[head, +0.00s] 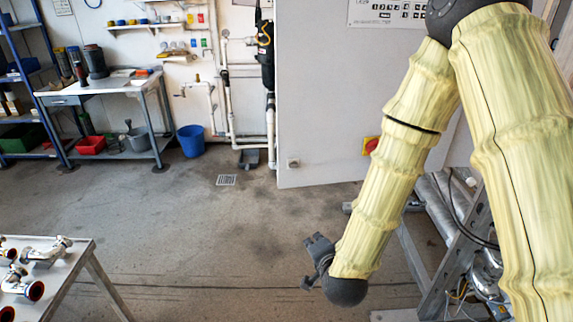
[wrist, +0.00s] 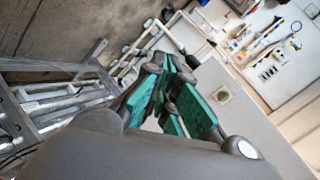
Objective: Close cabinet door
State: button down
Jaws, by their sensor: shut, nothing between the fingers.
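The cabinet door (head: 322,95) is a large pale grey panel that stands open in the head view, with its lower edge above the floor. A red and yellow switch (head: 370,146) and a small box (head: 293,163) sit on it. In the wrist view the door (wrist: 262,125) lies to the right of my fingers. My gripper (head: 312,262) hangs low in front of the door and appears apart from it. In the wrist view my gripper (wrist: 163,92), with green finger pads, is shut and empty. My arm hides part of the door and the cabinet behind.
A metal frame with pipes (head: 440,225) stands at the right, close to my arm, and also shows in the wrist view (wrist: 60,100). A table with pipe fittings (head: 75,262) is at the lower left. A workbench (head: 110,85) and blue bucket (head: 190,140) stand behind. The middle floor is clear.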

jog(key=w+a+r+m+t+b, duration=0.2)
jog(key=w+a+r+m+t, duration=0.15)
jog(key=r, duration=0.45)
jog(key=m+t+b, duration=0.1)
jog(key=m+t, duration=0.1)
send_near(285, 148)
jog(key=shift+y, duration=0.3)
jog(key=w+p, duration=0.1)
jog(key=w, duration=0.1)
jog(key=w+p, duration=0.1)
jog(key=w, duration=0.1)
jog(key=w+p, duration=0.1)
jog(key=w, duration=0.2)
jog(key=shift+a, duration=0.35)
